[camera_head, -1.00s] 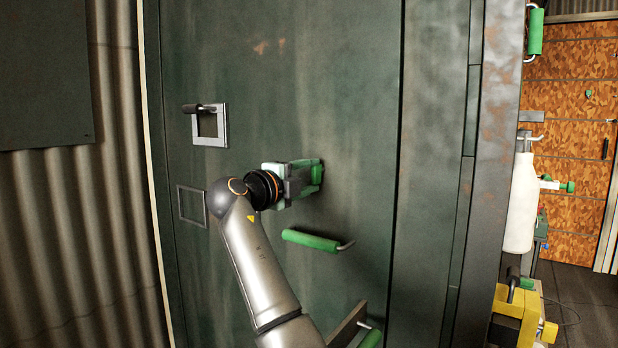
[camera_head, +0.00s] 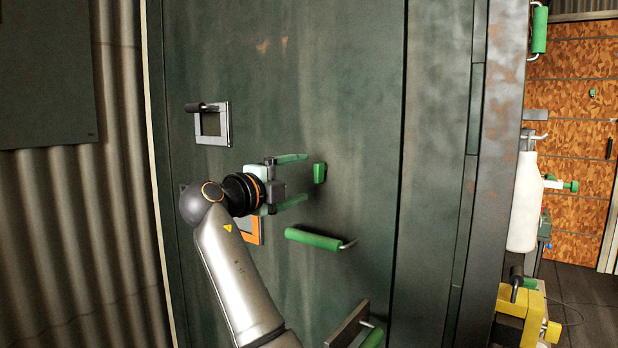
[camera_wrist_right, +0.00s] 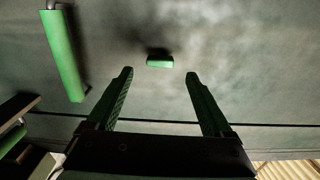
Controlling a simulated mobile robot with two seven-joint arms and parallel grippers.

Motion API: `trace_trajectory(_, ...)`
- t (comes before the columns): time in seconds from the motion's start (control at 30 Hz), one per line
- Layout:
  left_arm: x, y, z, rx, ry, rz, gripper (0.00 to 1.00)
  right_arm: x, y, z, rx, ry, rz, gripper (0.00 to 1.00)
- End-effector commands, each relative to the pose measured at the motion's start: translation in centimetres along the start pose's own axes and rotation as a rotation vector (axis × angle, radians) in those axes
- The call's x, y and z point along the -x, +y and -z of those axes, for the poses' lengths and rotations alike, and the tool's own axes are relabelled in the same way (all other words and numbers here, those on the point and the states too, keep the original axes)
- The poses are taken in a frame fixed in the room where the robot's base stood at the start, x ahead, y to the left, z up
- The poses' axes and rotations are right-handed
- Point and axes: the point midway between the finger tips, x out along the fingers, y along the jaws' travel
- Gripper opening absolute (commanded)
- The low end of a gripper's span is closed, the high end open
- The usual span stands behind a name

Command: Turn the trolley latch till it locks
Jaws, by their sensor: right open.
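A small green knob (camera_head: 320,172), which looks like the latch, sticks out of the dark green panel (camera_head: 345,95). It stands upright in the head view. The right wrist view shows it as a short green block (camera_wrist_right: 159,62) ahead of the fingertips, midway between them. My right gripper (camera_head: 306,177) is open and empty, its two green fingers pointing at the panel. The fingertips are left of the knob in the head view, apart from it. They also show in the right wrist view (camera_wrist_right: 159,73). My left gripper is not in view. Whether the latch is locked cannot be told.
A green bar handle (camera_head: 313,239) is below the knob and also shows in the right wrist view (camera_wrist_right: 63,55). A grey square frame with a dark handle (camera_head: 211,124) is up left. An orange-edged frame (camera_head: 256,232) is partly hidden by my wrist. A white bottle (camera_head: 524,205) hangs right.

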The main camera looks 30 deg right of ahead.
Motion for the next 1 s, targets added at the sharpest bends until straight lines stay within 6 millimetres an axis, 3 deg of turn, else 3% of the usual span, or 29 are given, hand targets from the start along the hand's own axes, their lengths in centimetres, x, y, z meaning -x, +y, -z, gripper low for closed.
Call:
trace_trajectory(0.2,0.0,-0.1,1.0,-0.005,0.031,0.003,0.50,4.8,0.1,-0.1,0.000,-0.003,-0.001,0.85)
trace_trajectory(0.4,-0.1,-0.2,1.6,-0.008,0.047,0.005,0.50,7.0,0.1,0.0,0.001,0.000,-0.001,0.85)
trace_trajectory(1.0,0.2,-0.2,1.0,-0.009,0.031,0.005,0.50,7.5,0.0,0.0,0.001,0.001,-0.001,0.85)
